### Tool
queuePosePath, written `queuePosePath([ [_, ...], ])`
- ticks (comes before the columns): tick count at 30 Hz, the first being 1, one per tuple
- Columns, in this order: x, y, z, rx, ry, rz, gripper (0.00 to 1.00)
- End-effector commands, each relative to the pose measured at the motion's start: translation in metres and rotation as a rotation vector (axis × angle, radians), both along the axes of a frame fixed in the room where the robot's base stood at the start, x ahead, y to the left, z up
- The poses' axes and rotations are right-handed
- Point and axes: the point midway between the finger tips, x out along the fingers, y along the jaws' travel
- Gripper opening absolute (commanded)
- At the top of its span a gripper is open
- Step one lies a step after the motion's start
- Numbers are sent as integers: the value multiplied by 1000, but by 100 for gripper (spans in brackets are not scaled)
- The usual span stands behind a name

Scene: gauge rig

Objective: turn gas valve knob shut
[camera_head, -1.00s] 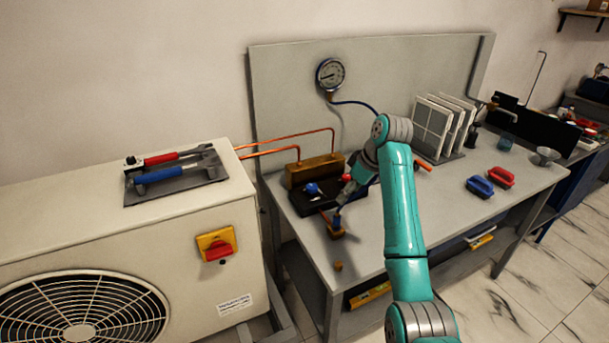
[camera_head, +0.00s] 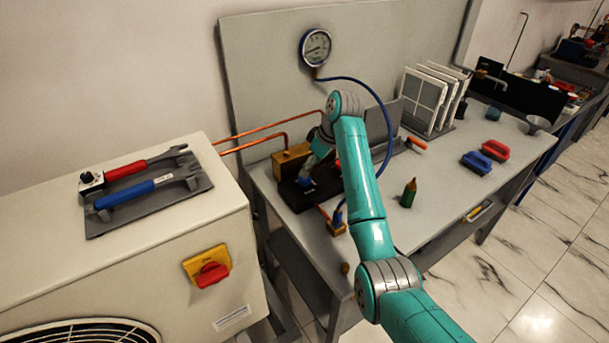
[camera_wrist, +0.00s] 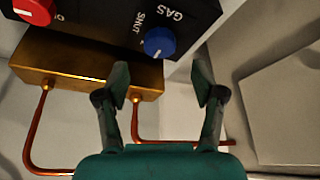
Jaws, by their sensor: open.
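The gas valve knob (camera_wrist: 159,42) is blue, on a black panel (camera_wrist: 100,22) with the words GAS and SHUT beside it. A small white mark shows on the knob; its exact setting is hard to read. My gripper (camera_wrist: 161,80) is open and empty. In the wrist view its fingertips lie on either side of the knob's line, just short of it, with no visible contact. In the head view the blue knob (camera_head: 305,182) shows at the end of my gripper (camera_head: 312,170), which partly covers the panel.
A red knob (camera_wrist: 35,10) sits on the same panel. A brass block (camera_wrist: 70,62) with copper pipes is close beside the fingers. A blue hose (camera_head: 388,125) runs from the gauge (camera_head: 316,47) behind my arm. A green pointed object (camera_head: 409,193) stands on the bench.

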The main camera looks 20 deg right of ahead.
Motion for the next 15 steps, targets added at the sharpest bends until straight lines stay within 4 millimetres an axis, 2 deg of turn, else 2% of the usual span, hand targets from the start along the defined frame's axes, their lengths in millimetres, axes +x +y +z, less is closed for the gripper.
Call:
queuePosePath([
  [6, 9, 10, -34, 1, 4, 0, 68],
  [15, 15, 15, -51, 1, -1, 0, 68],
])
